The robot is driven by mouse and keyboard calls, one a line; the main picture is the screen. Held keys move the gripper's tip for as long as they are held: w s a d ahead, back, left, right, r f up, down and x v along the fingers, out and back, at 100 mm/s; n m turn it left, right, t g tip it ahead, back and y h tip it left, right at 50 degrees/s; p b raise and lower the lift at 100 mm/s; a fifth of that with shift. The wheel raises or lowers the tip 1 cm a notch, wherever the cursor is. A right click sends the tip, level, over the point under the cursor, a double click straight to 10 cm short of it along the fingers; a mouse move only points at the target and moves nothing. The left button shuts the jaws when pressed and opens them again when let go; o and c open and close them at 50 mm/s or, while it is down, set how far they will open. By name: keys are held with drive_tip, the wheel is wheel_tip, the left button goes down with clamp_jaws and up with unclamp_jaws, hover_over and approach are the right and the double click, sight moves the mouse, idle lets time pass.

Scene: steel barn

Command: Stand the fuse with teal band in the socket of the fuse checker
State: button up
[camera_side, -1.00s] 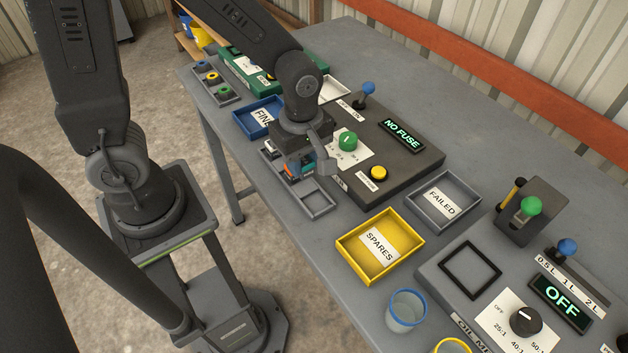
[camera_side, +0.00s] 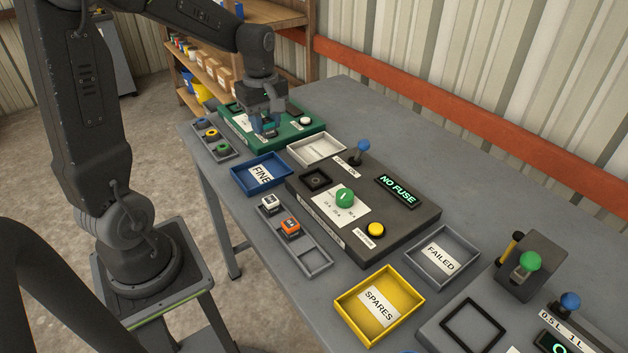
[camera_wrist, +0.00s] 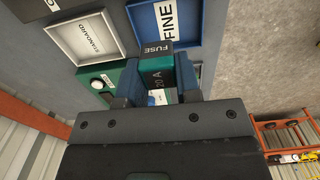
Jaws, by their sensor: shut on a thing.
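My gripper (camera_side: 266,122) is shut on a fuse and holds it over the green unit (camera_side: 318,131) at the far left of the bench. The fuse checker (camera_side: 405,212) is the dark box at mid-bench, with a green knob, a yellow button and a display reading "NO FUSE". Its square black socket (camera_side: 316,180) looks empty. My gripper is well behind and left of that socket, apart from it.
A grey fuse rack (camera_side: 318,263) in front of the checker holds a white-topped fuse (camera_side: 270,204) and an orange-banded fuse (camera_side: 290,228). The blue FINE tray (camera_side: 240,178) and white tray (camera_side: 335,142) lie between green unit and checker. A blue-topped lever (camera_side: 361,150) stands behind the socket.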

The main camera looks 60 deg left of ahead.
drive_tip(key=shift+w+a+f, duration=0.1)
drive_tip(key=shift+w+a, duration=0.15)
drive_tip(key=shift+a, duration=0.05)
hover_over(314, 180)
wheel_tip(314, 180, down, 7)
drive_tip(key=shift+a+r, duration=0.1)
drive_tip(key=shift+r, duration=0.1)
drive_tip(key=shift+f, duration=2)
